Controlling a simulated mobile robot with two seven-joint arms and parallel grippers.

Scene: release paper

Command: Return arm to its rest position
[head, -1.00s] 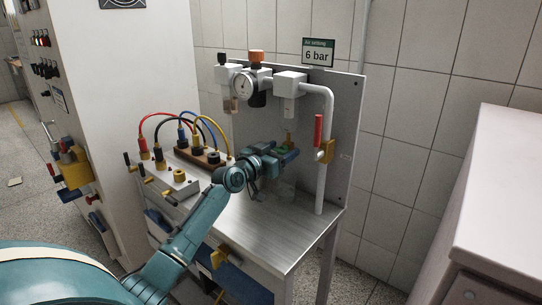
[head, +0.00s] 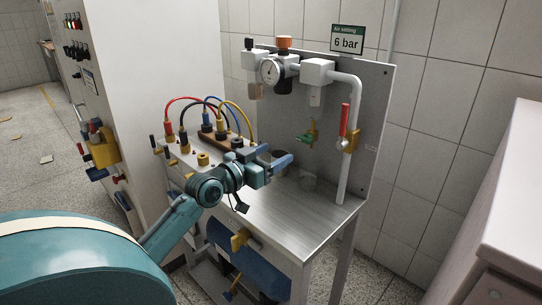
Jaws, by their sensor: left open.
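My left arm (head: 208,190) is teal and reaches in from the lower left of the head view. Its gripper (head: 277,160), with blue fingers, is open above the left part of the metal bench top (head: 285,217). Nothing shows between the fingers. It is apart from the green-handled valve (head: 305,138) on the back panel, which is to its right. My right gripper is not in view.
A pressure gauge (head: 269,71) and white pipes are on the grey panel (head: 376,108). A red-handled valve (head: 344,120) is at right. Cables (head: 225,106) plug into a terminal block behind the arm. A white cabinet (head: 510,210) stands at far right.

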